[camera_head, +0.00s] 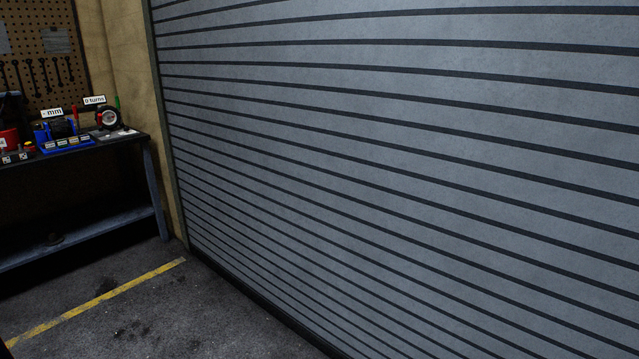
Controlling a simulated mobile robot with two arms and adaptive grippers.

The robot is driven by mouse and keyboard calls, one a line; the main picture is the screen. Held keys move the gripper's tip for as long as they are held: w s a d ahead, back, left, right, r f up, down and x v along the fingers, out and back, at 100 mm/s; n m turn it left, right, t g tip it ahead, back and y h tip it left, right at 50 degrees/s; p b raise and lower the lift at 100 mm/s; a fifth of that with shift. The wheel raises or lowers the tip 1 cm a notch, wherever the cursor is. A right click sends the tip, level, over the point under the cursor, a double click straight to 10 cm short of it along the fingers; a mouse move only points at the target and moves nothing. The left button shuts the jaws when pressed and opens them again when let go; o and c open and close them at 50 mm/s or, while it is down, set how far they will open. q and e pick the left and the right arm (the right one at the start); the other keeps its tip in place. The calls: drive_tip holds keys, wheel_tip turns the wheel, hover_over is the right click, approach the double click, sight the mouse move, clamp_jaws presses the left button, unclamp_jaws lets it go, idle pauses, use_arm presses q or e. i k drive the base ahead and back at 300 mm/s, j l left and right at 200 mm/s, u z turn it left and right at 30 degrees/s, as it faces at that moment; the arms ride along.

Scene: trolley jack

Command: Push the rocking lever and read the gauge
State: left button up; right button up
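A round dial with a pale face and dark rim (108,118) stands on the workbench at the far left, and it may be the gauge. A small sign reading "0 turns" (95,100) is just above it, and another sign reading "mm" (52,113) is to its left. The dial's reading is too small to make out. I cannot pick out a rocking lever. Neither of my grippers is in view.
The dark workbench (148,170) with a lower shelf stands at the left, below a pegboard (45,45) with hanging wrenches. A grey roller shutter (400,170) fills the middle and right. The floor (190,310) is clear, with a yellow line (110,295) and dark stains.

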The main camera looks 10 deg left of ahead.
sight(75, 109)
drive_tip(key=i+l+u, duration=0.2)
drive_tip(key=i, duration=0.25)
drive_tip(key=i+l+u, duration=0.1)
drive_tip(key=i+u, duration=0.15)
drive_tip(key=i, duration=0.15)
drive_tip(key=i+j+u, duration=0.25)
drive_tip(key=i+u, duration=1.15)
drive_tip(key=i+j, duration=0.15)
drive_tip(key=i, duration=0.6)
drive_tip(key=i+j, duration=0.1)
drive_tip(key=i, duration=0.6)
drive_tip(key=i+j, duration=0.15)
drive_tip(key=i, duration=0.6)
drive_tip(key=i+j+z, duration=0.35)
drive_tip(key=i+j, duration=0.65)
drive_tip(key=i, duration=0.2)
drive_tip(key=z, duration=1.1)
